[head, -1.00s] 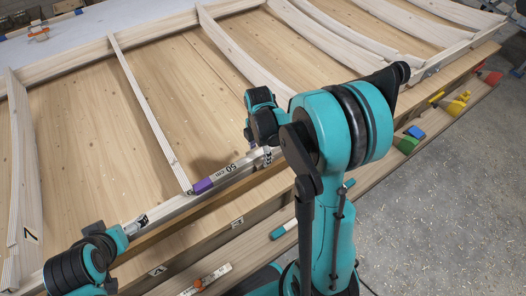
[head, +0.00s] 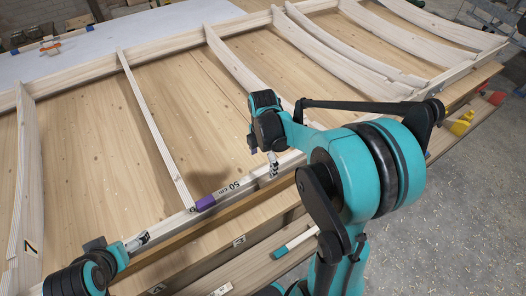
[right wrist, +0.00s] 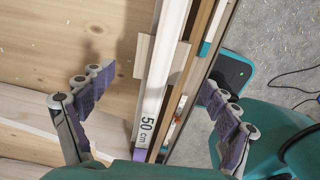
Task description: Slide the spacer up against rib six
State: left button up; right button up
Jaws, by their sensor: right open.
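The spacer is a pale bar marked "50 cm" with a purple end (head: 206,203), lying along the front rail. Its purple end is close to the foot of a thin upright-edged strip (head: 155,125); I cannot tell whether they touch. No number six is readable. In the right wrist view the spacer (right wrist: 150,115) runs between the spread fingers of my right gripper (right wrist: 158,85), which is open, with a finger on each side and apart from it. In the head view my right gripper (head: 273,165) is over the rail. My left gripper (head: 138,241) is low at the left, its jaws unclear.
A wide rib marked 7 (head: 27,190) stands at the far left, and curved ribs (head: 250,65) stand to the right. A teal-ended stick (head: 295,242) lies on the lower ledge. A yellow clamp (head: 461,124) is at the right.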

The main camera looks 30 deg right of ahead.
aim_at(263, 170)
notch_tip(263, 170, up, 7)
dwell(0.3)
jog(key=shift+f, duration=0.1)
jog(key=s+a+r+m+t, duration=0.1)
jog(key=s+a+m+t, duration=0.6)
jog(key=m, duration=1.1)
jog(key=shift+s+a+m, duration=0.4)
jog(key=shift+s+a, duration=0.55)
jog(key=shift+s, duration=1.35)
jog(key=shift+r, duration=0.1)
